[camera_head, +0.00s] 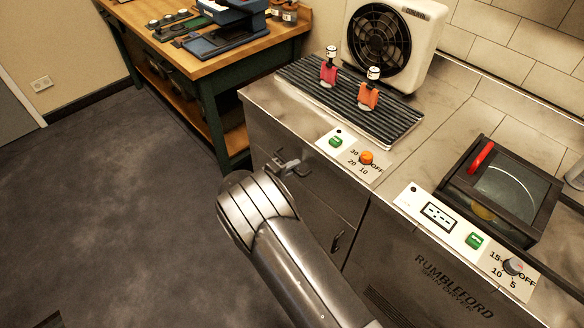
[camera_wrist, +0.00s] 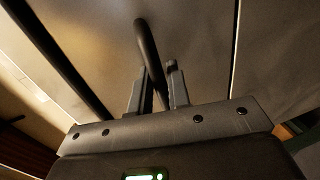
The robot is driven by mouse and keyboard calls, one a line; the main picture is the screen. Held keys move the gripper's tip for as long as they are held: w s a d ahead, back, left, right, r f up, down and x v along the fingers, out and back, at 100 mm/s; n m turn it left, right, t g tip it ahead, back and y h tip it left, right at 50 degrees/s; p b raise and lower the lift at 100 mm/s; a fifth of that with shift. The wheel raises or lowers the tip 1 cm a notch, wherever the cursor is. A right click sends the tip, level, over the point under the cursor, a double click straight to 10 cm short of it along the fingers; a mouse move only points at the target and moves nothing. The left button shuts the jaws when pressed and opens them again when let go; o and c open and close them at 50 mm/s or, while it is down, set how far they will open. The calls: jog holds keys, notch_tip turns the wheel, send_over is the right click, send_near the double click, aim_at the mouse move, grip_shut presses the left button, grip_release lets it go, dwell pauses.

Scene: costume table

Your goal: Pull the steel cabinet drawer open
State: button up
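The steel cabinet (camera_head: 325,190) stands under the worktop, with a flat metal front. A dark drawer handle (camera_wrist: 147,45) shows as a curved bar in the wrist view. My gripper (camera_head: 283,163) is at the upper left part of the cabinet front in the head view. In the wrist view its two fingers (camera_wrist: 160,82) sit close together, one on each side of the handle bar, and look shut on it. Contact is partly hidden. The drawer front looks flush with the cabinet; my arm hides part of it.
A second dark handle (camera_head: 337,241) is lower on the cabinet front. The worktop carries a ribbed tray (camera_head: 350,112) with two small bottles, a fan (camera_head: 385,45) and a dark glass-lidded unit (camera_head: 500,190). A wooden bench (camera_head: 215,60) stands at the back. The floor (camera_head: 110,190) at left is clear.

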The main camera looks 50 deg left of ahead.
jog(key=shift+c, duration=0.4)
grip_shut()
jog(key=shift+s, duration=0.1)
jog(key=f+v, duration=0.2)
jog(key=v, duration=0.9)
jog(key=s+f+v, duration=0.1)
jog(key=f+v, duration=0.2)
jog(key=v, duration=0.9)
jog(key=shift+s, duration=0.2)
jog(key=shift+o, duration=0.4)
grip_release()
jog(key=shift+r, duration=0.1)
